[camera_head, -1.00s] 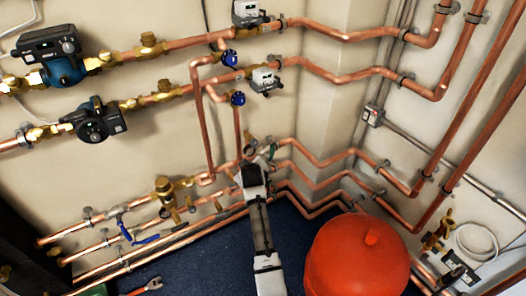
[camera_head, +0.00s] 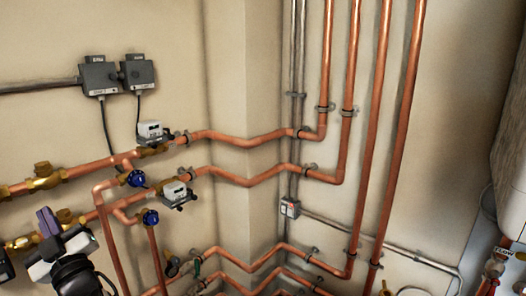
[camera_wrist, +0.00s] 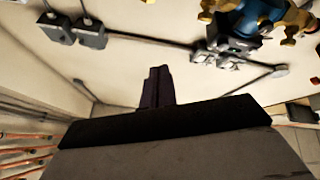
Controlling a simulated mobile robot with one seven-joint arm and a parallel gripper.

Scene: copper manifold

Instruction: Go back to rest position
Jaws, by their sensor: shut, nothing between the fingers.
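My gripper (camera_head: 47,222) is at the lower left of the head view, in front of the lower copper pipes and brass fittings. Its dark fingers point up and are pressed together, with nothing between them. In the wrist view the shut fingers (camera_wrist: 157,86) stand up in the middle against the pale wall, clear of anything. Part of my arm shows below the gripper in the head view.
Copper pipes (camera_head: 225,137) run along the wall and around the corner. Blue-handled valves (camera_head: 137,179), a grey meter (camera_head: 152,131) and wall boxes (camera_head: 100,77) are near the gripper's side. A blue pump (camera_wrist: 262,18) shows in the wrist view.

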